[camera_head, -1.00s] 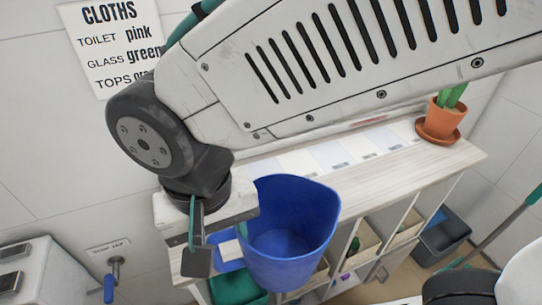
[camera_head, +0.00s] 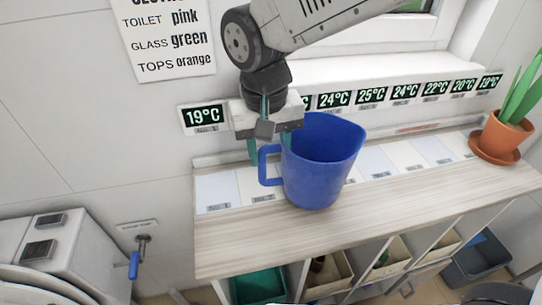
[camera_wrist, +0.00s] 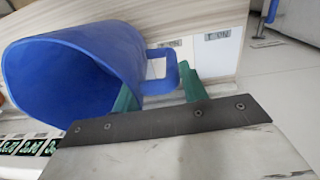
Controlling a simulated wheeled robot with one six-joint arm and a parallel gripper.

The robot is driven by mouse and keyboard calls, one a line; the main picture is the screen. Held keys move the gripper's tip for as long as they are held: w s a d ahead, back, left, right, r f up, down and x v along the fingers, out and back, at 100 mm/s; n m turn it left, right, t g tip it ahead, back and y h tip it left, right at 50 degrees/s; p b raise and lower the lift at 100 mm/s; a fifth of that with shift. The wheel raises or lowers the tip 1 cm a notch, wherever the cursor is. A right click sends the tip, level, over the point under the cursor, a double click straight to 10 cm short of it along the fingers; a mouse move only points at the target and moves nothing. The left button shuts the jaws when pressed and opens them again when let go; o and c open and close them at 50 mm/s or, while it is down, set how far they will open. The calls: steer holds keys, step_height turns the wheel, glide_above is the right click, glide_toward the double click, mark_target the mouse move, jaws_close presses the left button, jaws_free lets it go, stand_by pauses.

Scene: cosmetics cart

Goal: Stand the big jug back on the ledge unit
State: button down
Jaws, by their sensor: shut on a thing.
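The big blue jug (camera_head: 318,178) is upright and open at the top, in front of the wall side of the ledge unit (camera_head: 235,238) in the head view. I cannot tell whether its base touches the wooden top or hangs just above it. My gripper (camera_head: 267,148) points down at the jug's left side, shut on its handle. In the wrist view the jug (camera_wrist: 75,75) fills the left, and the handle (camera_wrist: 170,72) sits between the green fingers of my gripper (camera_wrist: 162,93).
A potted plant (camera_head: 503,132) on a saucer stands at the ledge's right end. Temperature displays (camera_head: 371,95) line the wall behind. Bins fill the cubbies below, including a green one (camera_head: 258,284). The front and left of the wooden top are bare.

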steer(key=shift+w+f, duration=0.1)
steer(key=shift+w, duration=0.1)
steer(key=shift+f, duration=1.65)
steer(key=c, duration=0.8)
jaws_free()
steer(key=shift+f, duration=0.15)
steer(key=shift+o, duration=0.2)
steer(key=r, duration=1.2)
steer(key=shift+s+a+r, duration=0.15)
steer(key=shift+a, duration=0.1)
